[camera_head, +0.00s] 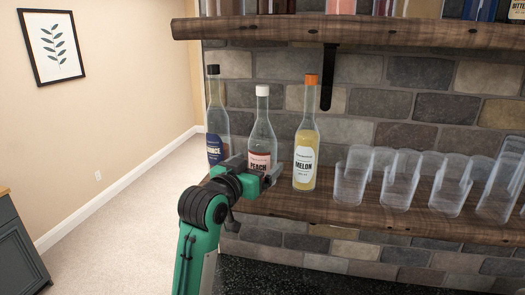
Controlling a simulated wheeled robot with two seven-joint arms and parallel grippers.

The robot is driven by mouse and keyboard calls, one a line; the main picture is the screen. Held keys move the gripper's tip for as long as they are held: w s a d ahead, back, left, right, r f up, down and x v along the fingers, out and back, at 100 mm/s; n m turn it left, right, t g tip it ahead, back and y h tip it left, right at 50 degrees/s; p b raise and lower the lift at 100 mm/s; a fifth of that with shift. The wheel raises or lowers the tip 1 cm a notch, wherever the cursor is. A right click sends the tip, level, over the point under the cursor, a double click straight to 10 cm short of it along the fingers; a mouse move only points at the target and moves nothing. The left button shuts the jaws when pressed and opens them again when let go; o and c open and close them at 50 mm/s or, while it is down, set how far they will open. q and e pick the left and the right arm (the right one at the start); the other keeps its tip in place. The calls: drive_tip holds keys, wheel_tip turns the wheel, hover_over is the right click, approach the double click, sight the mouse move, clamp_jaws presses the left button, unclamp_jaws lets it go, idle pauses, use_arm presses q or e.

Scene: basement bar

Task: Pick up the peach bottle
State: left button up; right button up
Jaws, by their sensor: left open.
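The peach bottle (262,136) is clear glass with a white cap and a reddish label reading PEACH. It stands upright on the lower wooden shelf, between a dark-capped bottle with a blue label (215,120) and the orange-capped melon bottle (306,145). My left gripper (267,173) is open, in front of the peach bottle's lower part, and hides its base and part of its label. I cannot tell whether the fingers touch the glass or reach around it. My right gripper is not in view.
Several clear glasses (400,180) stand on the lower shelf (323,207) to the right of the melon bottle. An upper shelf (375,32) with a black bracket (328,80) overhangs the bottles. A stone wall (410,105) is behind. A dark speckled surface lies below.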

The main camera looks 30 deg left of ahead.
use_arm(q)
drive_tip(key=shift+w+a+r+p, duration=0.1)
drive_tip(key=shift+w+p, duration=0.2)
drive_tip(key=shift+w, duration=0.05)
drive_tip(key=w+p, duration=0.2)
drive_tip(key=w, duration=0.1)
drive_tip(key=shift+w+a+p, duration=0.25)
drive_tip(key=shift+w+p, duration=0.1)
drive_tip(key=shift+p, duration=0.05)
drive_tip(key=shift+w+f, duration=0.2)
drive_tip(key=shift+w, duration=0.2)
drive_tip(key=c, duration=1.3)
